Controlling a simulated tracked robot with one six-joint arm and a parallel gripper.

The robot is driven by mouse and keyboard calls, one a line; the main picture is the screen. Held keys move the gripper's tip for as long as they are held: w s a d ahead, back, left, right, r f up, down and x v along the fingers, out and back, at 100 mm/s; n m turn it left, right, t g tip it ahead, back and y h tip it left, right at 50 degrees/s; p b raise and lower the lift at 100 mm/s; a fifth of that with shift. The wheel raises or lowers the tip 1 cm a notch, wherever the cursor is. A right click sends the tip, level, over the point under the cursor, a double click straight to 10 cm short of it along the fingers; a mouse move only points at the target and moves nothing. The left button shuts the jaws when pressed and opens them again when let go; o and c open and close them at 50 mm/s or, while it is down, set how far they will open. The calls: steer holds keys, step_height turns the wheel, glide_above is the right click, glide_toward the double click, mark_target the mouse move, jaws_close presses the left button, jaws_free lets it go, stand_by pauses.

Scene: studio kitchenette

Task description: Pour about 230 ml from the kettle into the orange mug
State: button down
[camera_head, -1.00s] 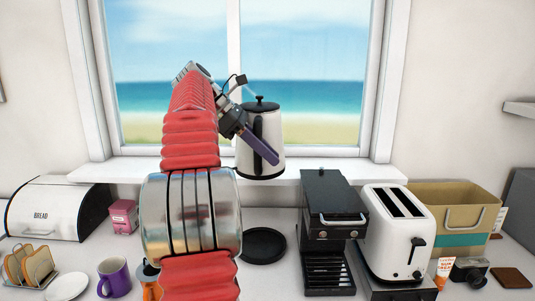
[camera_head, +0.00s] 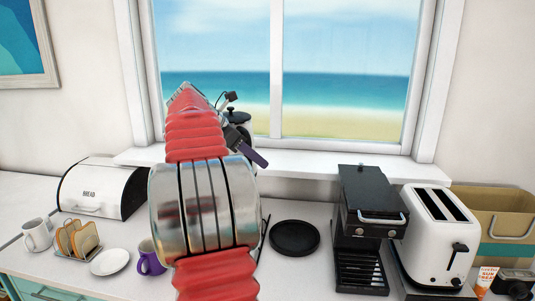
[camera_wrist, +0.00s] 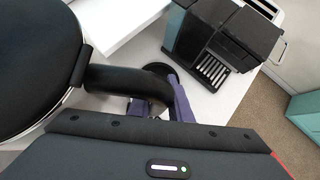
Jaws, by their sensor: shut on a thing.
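The kettle looks about upright. The orange mug is not visible now; my arm may hide it. A purple mug (camera_head: 150,259) stands just left of my arm.
A round black base (camera_head: 294,238) lies bare on the counter. Right of it stand a black coffee machine (camera_head: 366,218) and white toaster (camera_head: 438,238). At left are a bread bin (camera_head: 101,190), toast rack (camera_head: 78,240), white plate (camera_head: 110,262) and white mug (camera_head: 37,235).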

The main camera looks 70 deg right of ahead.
steer(key=w+a+f+n+t, duration=0.3)
steer(key=w+a+f+n, duration=0.25)
steer(key=w, duration=0.45)
steer(key=w+a+f+n+t+h, duration=0.1)
steer(key=w+a+f+n+t, duration=0.4)
steer(key=w, duration=0.5)
steer(key=w+a+f+n+t, duration=0.2)
steer(key=w+a+f+n, duration=0.15)
steer(key=w+a, duration=0.55)
steer(key=w+a+f+n+t+y, duration=0.25)
steer(key=w+a+f, duration=0.2)
steer(key=a, duration=0.35)
steer(key=w+a+f+n+t+y, duration=0.1)
steer(key=w+a+f+n, duration=0.25)
steer(key=w+a, duration=0.35)
steer(key=a+f+n+y, duration=0.2)
steer(key=a+f+n, duration=0.1)
steer(key=a, duration=0.8)
steer(key=a+f+n+t+y, duration=0.1)
steer(key=a+f+n+y, duration=0.1)
steer(key=a, duration=0.9)
step_height(320, 180, down, 2)
steer(key=shift+w+a+f+n, duration=0.1)
steer(key=shift+w+a+n, duration=0.15)
steer(key=shift+n, duration=0.45)
steer(key=shift+d+t, duration=0.2)
steer(key=shift+t, duration=0.05)
